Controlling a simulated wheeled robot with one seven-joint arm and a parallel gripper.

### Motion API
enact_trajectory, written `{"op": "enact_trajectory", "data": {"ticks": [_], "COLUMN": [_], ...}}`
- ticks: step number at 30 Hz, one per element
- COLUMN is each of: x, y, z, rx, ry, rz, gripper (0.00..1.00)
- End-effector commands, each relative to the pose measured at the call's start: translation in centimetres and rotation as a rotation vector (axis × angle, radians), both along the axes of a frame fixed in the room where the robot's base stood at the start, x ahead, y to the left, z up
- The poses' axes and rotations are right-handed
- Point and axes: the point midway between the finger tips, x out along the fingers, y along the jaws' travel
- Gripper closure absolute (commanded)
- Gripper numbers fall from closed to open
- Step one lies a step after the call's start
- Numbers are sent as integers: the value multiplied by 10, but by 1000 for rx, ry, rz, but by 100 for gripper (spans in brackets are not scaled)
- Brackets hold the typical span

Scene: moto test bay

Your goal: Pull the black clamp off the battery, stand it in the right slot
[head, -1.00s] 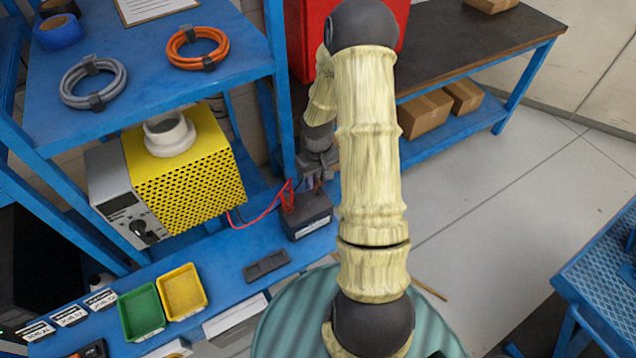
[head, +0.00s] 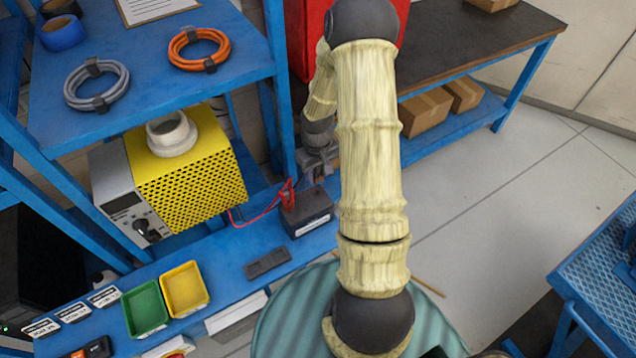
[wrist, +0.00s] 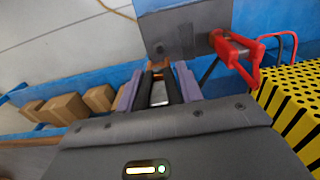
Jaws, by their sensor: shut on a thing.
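My gripper (head: 316,164) is behind the battery, partly hidden by my arm in the head view. In the wrist view my gripper's purple fingers (wrist: 158,88) are closed on the black clamp (wrist: 159,94), whose coppery jaw end points at the battery (wrist: 185,28). I cannot tell whether that jaw still touches the battery. The dark battery (head: 308,218) stands on the blue shelf. The red clamp (wrist: 233,52) is on the battery, with a red cable; it also shows in the head view (head: 288,195). A dark slotted holder (head: 267,264) lies left of the battery, apparently empty.
A yellow perforated charger (head: 190,170) stands left of the battery. Green (head: 145,308) and yellow (head: 186,290) trays sit left of the holder. A blue shelf post (head: 279,90) rises close to my gripper.

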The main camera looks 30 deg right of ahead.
Motion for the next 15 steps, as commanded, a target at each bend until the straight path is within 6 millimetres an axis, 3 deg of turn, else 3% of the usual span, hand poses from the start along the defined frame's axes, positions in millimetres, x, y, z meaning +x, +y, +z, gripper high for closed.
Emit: {"op": "enact_trajectory", "data": {"ticks": [15], "x": [0], "y": [0], "z": [28], "rx": [-1], "ry": [-1], "rz": [1], "gripper": [100]}}
